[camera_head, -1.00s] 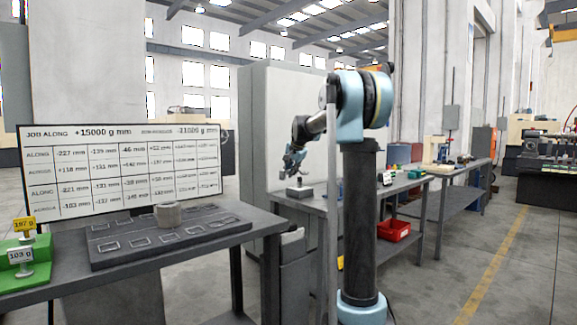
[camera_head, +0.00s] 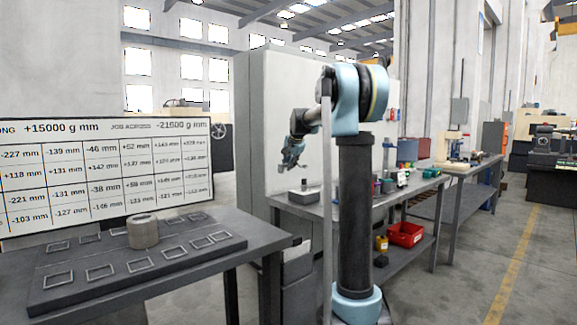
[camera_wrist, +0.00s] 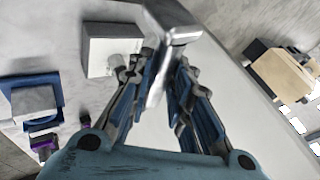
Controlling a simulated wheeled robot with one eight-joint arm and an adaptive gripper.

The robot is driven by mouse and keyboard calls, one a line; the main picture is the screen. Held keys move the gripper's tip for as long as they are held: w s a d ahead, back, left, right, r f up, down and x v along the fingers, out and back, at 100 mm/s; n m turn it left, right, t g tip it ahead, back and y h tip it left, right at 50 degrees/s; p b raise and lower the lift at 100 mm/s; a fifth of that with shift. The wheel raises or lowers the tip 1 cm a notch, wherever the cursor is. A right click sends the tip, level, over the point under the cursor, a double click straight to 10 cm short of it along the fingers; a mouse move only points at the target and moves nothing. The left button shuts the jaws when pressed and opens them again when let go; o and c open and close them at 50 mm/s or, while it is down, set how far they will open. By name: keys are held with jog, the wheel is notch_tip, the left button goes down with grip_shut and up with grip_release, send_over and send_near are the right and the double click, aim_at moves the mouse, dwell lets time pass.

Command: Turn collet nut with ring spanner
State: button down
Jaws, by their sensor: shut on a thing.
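My gripper (camera_head: 291,158) is in the air near the back bench in the head view, above and left of a grey block there. In the wrist view my gripper (camera_wrist: 163,75) is shut on a shiny metal tool (camera_wrist: 168,27). The tool has a thin shank between the fingers and a wider head beyond the fingertips. I cannot see a ring end, so I cannot tell if it is the ring spanner. I cannot make out the collet nut in either view.
A grey table (camera_head: 190,262) with a slotted plate and a grey cylinder (camera_head: 143,231) stands at the left, before a number board (camera_head: 100,180). A grey block (camera_head: 303,195) lies on the back bench. A red bin (camera_head: 405,234) sits on the lower shelf. Floor at the right is clear.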

dwell(0.3)
jog(key=shift+f, duration=2.6)
jog(key=shift+s+f, duration=0.15)
jog(key=shift+f, duration=1.1)
dwell(1.2)
jog(key=shift+s+d+n+y, duration=0.6)
jog(key=shift+s+d+n, duration=0.05)
jog(key=shift+d+n, duration=0.35)
jog(key=shift+s+d+n+g+y, duration=0.25)
jog(key=shift+d+n+y, duration=0.1)
jog(key=shift+d+n, duration=0.2)
jog(key=shift+s+d+n+g+y, duration=0.25)
jog(key=shift+d+n+y, duration=0.1)
jog(key=shift+d+n, duration=0.15)
jog(key=shift+d, duration=0.1)
